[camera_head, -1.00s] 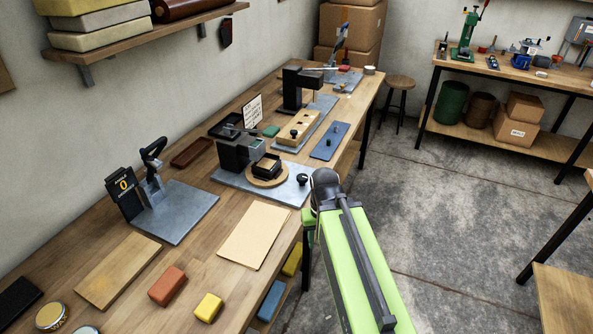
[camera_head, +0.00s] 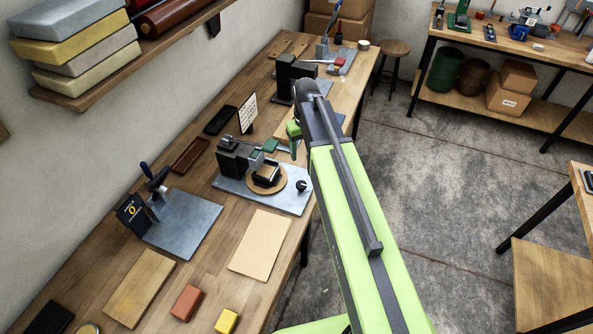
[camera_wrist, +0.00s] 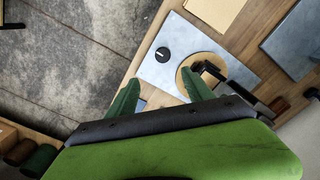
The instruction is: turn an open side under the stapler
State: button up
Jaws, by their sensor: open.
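The black stapler (camera_head: 234,155) stands at the back of a grey metal plate (camera_head: 230,186) on the long bench. A round wooden turntable (camera_head: 282,184) lies in front of it and carries a small black square frame (camera_head: 266,175). A black knob (camera_head: 301,186) is at the plate's right end. My gripper (camera_head: 294,135) is beyond and above the turntable, beside the stapler's right. In the wrist view my gripper (camera_wrist: 160,85) is open and empty, its right finger overlapping the turntable's edge (camera_wrist: 186,67). The black frame (camera_wrist: 213,75) shows just right of that finger. Contact cannot be told.
A tan sheet (camera_head: 260,244) lies nearer on the bench. A lever press (camera_head: 157,190) on its own plate stands left. A white sign (camera_head: 247,114) and a tall black device (camera_head: 293,78) stand beyond. Open floor (camera_head: 430,190) lies right of the bench.

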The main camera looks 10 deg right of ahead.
aim_at(301, 184)
jog(key=f+b, duration=1.7)
jog(key=shift+a+f+b, duration=0.3)
jog(key=shift+a+f, duration=0.05)
jog(key=shift+a, duration=0.05)
jog(key=shift+r, duration=0.1)
jog(key=shift+c, duration=0.3)
grip_shut()
jog(key=shift+n, duration=0.3)
